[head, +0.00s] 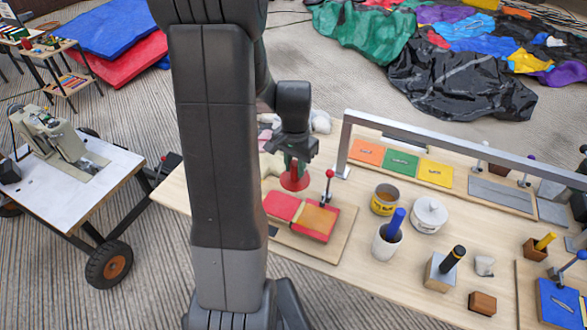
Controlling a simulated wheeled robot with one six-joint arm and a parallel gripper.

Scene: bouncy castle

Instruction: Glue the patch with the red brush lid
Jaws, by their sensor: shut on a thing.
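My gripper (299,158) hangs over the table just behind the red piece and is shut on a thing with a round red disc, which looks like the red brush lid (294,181). Its brush end cannot be made out. Below and in front, a red piece (282,205) lies on a wooden board (296,239), with a tan-orange patch (318,219) on its right part. A red-knobbed pin (329,185) stands at the board's back edge. An open tin with a yellow label (384,203) and brown contents stands to the right. My arm hides the table's left part.
A grey metal bar (450,147) spans the table behind.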

